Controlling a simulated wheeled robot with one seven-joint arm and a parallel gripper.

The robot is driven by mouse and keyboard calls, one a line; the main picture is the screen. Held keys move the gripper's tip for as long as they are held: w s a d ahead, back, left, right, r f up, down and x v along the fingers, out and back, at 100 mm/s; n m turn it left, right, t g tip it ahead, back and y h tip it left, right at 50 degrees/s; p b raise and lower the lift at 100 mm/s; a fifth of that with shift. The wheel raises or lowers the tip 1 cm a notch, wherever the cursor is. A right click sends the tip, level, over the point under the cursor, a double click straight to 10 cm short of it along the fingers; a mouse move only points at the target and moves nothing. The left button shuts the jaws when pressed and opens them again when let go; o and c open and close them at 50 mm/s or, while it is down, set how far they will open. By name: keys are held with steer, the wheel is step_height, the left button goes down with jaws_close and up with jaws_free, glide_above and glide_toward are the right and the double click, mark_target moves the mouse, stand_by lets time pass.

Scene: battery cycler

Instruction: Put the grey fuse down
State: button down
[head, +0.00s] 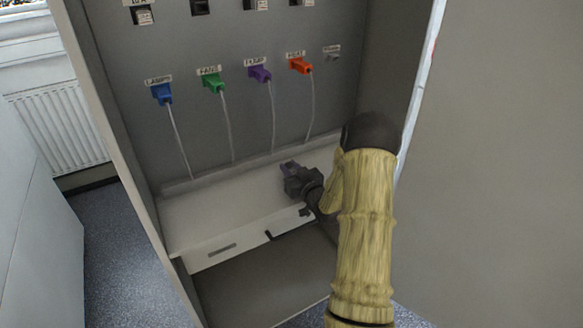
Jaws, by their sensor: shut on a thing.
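My gripper (289,169) is low in the right part of the cabinet, over the pale shelf (205,217). It is shut on a small dark piece, the grey fuse (287,165), which shows a slight purple tint at the fingertips. The fingers and wrist hide most of the fuse. I cannot tell whether the fuse touches the shelf.
On the back panel hang blue (162,94), green (213,82), purple (260,74) and orange (300,65) plugs with pale cables running down behind the shelf. Cabinet walls close both sides. The shelf's left part is clear.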

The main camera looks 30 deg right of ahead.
steer(key=shift+d+f, duration=0.1)
steer(key=c, duration=1.6)
jaws_free()
steer(key=shift+f, duration=0.1)
steer(key=o, duration=0.4)
steer(key=shift+o, duration=0.2)
steer(key=shift+w, duration=0.1)
steer(key=shift+d+r, duration=0.2)
steer(key=shift+r, duration=0.05)
steer(key=s+b, duration=0.1)
steer(key=s, duration=1.1)
steer(key=shift+b, duration=0.3)
